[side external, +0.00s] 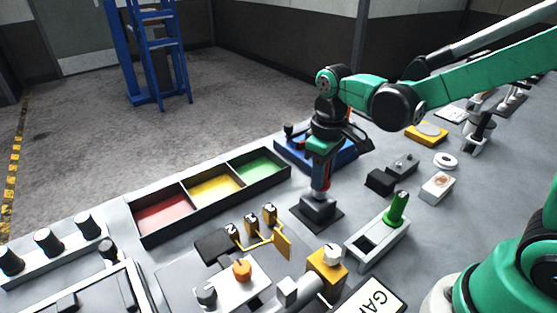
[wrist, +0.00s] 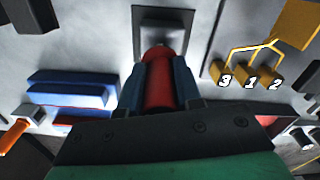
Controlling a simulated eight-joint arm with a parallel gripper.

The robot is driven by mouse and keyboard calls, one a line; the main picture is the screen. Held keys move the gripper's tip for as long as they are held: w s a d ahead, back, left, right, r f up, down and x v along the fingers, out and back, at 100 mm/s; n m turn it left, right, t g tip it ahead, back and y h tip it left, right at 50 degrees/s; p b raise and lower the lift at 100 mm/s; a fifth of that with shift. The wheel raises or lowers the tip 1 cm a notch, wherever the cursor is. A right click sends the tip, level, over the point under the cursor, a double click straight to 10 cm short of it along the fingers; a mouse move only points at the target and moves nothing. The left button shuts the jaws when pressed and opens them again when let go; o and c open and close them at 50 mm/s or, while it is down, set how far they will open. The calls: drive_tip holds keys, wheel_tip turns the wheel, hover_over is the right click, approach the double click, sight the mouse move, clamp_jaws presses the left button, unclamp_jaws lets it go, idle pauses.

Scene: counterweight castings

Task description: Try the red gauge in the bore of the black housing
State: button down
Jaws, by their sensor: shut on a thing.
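My gripper (side external: 321,178) points straight down over the black housing (side external: 318,208), which sits on a dark square plate. It is shut on the red gauge (side external: 326,168). In the wrist view the red gauge (wrist: 158,88) stands between the two blue fingers of my gripper (wrist: 160,82). Its far end lines up with the housing (wrist: 165,20) there. The gauge's lower end is at the top of the housing. The bore is hidden, and I cannot tell whether the tip is inside it.
A green-handled gauge (side external: 397,208) stands in a pale rack (side external: 380,250) with an open square slot. A tray (side external: 150,236) with red, yellow and green compartments lies left. Yellow numbered tags (side external: 252,224) stand in front, and a blue holder (side external: 340,158) lies behind.

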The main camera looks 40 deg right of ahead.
drive_tip(key=shift+f, duration=0.35)
idle(0.4)
drive_tip(key=shift+r, duration=0.5)
idle(1.0)
drive_tip(key=shift+r, duration=2.4)
